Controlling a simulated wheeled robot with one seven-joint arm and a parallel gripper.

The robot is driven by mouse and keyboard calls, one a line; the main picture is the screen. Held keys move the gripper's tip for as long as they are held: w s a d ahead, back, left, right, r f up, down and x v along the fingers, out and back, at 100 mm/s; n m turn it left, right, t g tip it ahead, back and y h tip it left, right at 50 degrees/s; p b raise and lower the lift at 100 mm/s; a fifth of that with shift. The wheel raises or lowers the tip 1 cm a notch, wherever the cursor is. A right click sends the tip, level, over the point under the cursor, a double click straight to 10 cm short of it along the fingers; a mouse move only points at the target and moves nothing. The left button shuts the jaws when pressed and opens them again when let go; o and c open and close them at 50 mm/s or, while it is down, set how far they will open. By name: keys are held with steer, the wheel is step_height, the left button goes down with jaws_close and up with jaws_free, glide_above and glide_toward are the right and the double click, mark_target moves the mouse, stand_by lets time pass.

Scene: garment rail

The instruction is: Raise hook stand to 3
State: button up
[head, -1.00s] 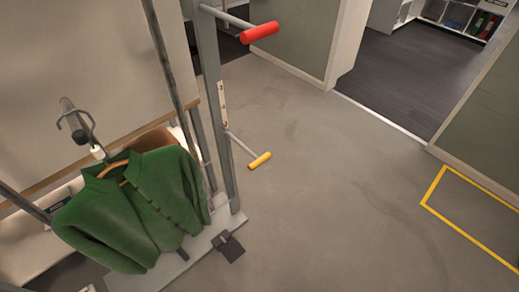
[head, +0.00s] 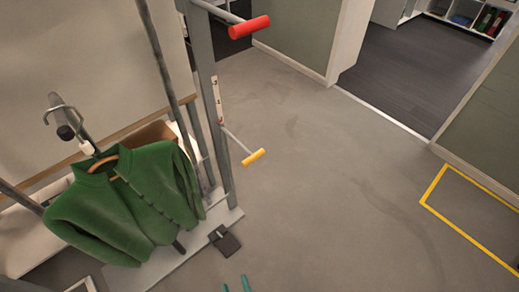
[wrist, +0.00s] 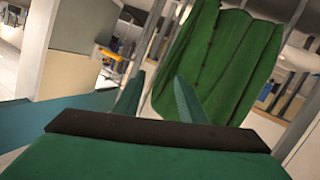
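The hook stand has a grey upright post (head: 207,85) at the left of the head view. A red-gripped handle (head: 249,27) sticks out near its top and a yellow-gripped handle (head: 253,156) lower down. A pale marked strip (head: 217,100) is on the post; its numbers are too small to read. A green jacket (head: 130,205) hangs on a hanger below a dark hook (head: 62,118); the jacket also fills the upper right of the wrist view (wrist: 210,60). My gripper (head: 236,286) shows only its teal fingertips at the bottom edge, apart and empty, below the yellow handle.
A dark pedal-like block (head: 225,241) lies beside the stand's pale base (head: 165,270). Open grey floor (head: 340,200) spreads to the right, with a yellow floor outline (head: 440,205) at the far right. A doorway with shelves (head: 465,14) is at the back.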

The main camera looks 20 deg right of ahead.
steer(key=w+d+f+n+h, duration=0.1)
steer(key=w+n, duration=0.1)
steer(key=w, duration=0.3)
steer(key=w+d+f+n, duration=0.2)
steer(key=w, duration=0.3)
steer(key=n+h, duration=0.4)
steer(key=n, duration=0.2)
glide_toward(253, 160)
steer(key=a+f, duration=0.3)
steer(key=f, duration=0.1)
steer(key=shift+n+g+h, duration=0.3)
steer(key=shift+n+h, duration=0.4)
steer(key=shift+n, duration=0.2)
steer(key=w+d+r, duration=0.2)
steer(key=w+d, duration=0.1)
steer(key=w+d+r, duration=0.1)
steer(key=w, duration=0.1)
steer(key=shift+d, duration=0.25)
steer(key=x, duration=1)
steer(key=shift+d, duration=0.3)
steer(key=shift+w, duration=0.2)
jaws_close()
